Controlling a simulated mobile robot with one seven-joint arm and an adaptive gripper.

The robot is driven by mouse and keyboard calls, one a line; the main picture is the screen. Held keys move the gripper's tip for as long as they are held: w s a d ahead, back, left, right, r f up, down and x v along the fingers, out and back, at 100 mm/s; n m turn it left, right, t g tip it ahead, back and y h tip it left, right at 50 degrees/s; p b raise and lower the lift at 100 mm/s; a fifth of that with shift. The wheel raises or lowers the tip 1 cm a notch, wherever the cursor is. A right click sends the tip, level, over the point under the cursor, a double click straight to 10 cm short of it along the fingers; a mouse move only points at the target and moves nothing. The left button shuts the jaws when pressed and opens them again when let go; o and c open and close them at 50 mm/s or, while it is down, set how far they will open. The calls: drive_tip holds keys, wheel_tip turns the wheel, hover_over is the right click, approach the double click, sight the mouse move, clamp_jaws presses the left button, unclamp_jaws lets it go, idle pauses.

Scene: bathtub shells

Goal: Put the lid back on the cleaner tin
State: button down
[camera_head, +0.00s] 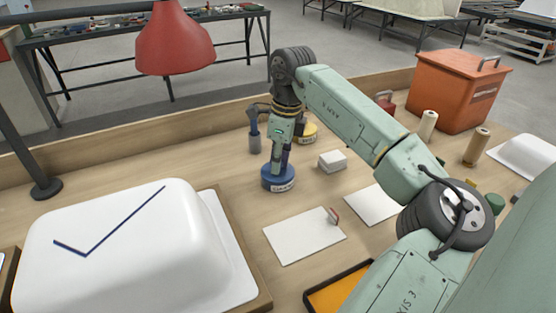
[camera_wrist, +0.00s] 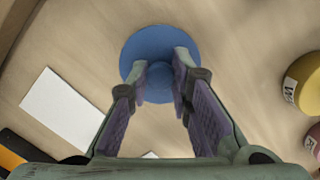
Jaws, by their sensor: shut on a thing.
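A low blue tin (camera_head: 266,184) with a white label stands on the bench in the head view, below my gripper (camera_head: 280,164). In the wrist view a round blue lid (camera_wrist: 135,53) fills the space ahead of my gripper (camera_wrist: 162,70). The fingers are shut on the middle of the lid, apparently on a raised part that they largely hide. From above, the lid covers whatever is under it. The lid and tin look the same blue in the head view, and I cannot tell whether the lid is seated or slightly above the rim.
A white block (camera_head: 332,161) is to the right. A white panel (camera_head: 300,240) lies in front. The white tub shell (camera_head: 120,255) fills the left; a red lamp (camera_head: 175,42) hangs above.

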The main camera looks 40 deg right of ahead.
drive_tip(key=c, duration=1.4)
unclamp_jaws()
drive_tip(key=shift+o, duration=0.4)
drive_tip(key=o, duration=0.4)
drive_tip(key=shift+o, duration=0.2)
drive_tip(key=shift+r, duration=0.15)
drive_tip(key=shift+r+p, duration=2.2)
drive_tip(key=shift+r, duration=1.2)
drive_tip(key=shift+c, duration=0.2)
